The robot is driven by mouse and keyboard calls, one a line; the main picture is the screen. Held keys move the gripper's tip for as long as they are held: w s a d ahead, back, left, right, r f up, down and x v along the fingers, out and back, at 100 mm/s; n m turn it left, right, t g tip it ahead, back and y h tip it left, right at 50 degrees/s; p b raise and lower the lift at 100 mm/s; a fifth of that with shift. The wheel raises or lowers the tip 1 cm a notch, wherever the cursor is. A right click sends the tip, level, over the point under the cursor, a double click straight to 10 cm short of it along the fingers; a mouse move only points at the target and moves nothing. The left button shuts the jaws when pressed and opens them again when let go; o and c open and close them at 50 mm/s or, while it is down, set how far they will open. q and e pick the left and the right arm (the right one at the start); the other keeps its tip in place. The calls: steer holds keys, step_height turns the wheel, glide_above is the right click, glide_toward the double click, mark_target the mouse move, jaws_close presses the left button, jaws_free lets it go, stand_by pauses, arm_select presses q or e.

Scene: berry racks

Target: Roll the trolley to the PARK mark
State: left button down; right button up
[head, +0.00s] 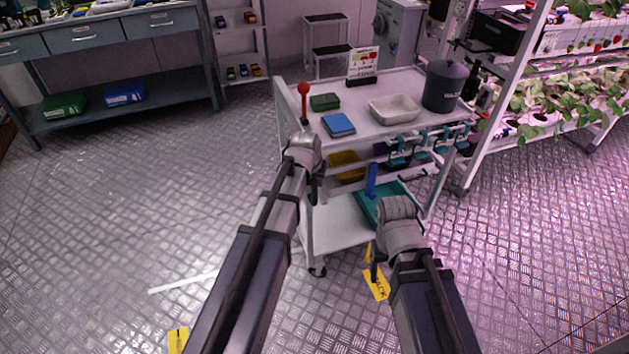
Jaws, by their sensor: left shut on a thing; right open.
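The white trolley (345,218) stands ahead of me, with a top deck, a lower shelf and wheels on the floor. My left gripper (314,188) is at its near left corner, shut on a part of the trolley that my wrist mostly hides. A red-knobbed lever (304,90) stands upright just beyond that wrist. My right gripper (375,268) is open and empty, low in front of the trolley's near side. A yellow floor label (376,288) lies below it, partly covered, its word only partly legible. I cannot make out which floor marking is the PARK mark.
A white floor line (183,282) and another yellow label (178,340) lie left of the trolley. A plant rack (473,160) stands close on the right. A workbench (110,28) is at back left. The floor on the left is clear. The deck carries a dark bin (444,88).

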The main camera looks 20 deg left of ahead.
arm_select(q)
steer(key=shift+s+a, duration=0.1)
steer(key=s+a, duration=1.2)
steer(key=a, duration=0.6)
steer(key=s+a, duration=1.3)
steer(key=a, duration=0.6)
steer(key=s+a, duration=1.3)
steer(key=a, duration=0.6)
steer(key=shift+a, duration=0.1)
steer(key=c, duration=0.7)
jaws_free()
steer(key=shift+r, duration=0.1)
steer(key=p+v, duration=0.7)
steer(key=shift+s+r, duration=0.1)
steer(key=shift+r, duration=0.15)
